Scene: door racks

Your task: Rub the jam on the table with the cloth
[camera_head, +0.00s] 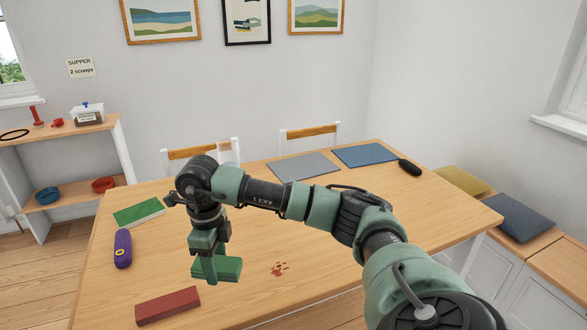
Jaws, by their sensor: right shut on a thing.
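The jam (279,268) is a small cluster of dark red spots on the wooden table (320,215), near its front middle. My right gripper (212,273) points down over the table, to the left of the jam. It is shut on a flat green folded thing (231,267), which looks like the cloth. The green cloth is at or just above the table top; I cannot tell if it touches. A gap of bare wood shows between it and the jam. My fingers hide part of the cloth. My left gripper is not in view.
A red block-like thing (167,305), a purple case (122,248) and a green-and-white book (138,212) lie at the table's left. Grey (303,167) and blue (365,155) mats and a dark oblong thing (410,167) lie at the back. Right of the jam is clear wood.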

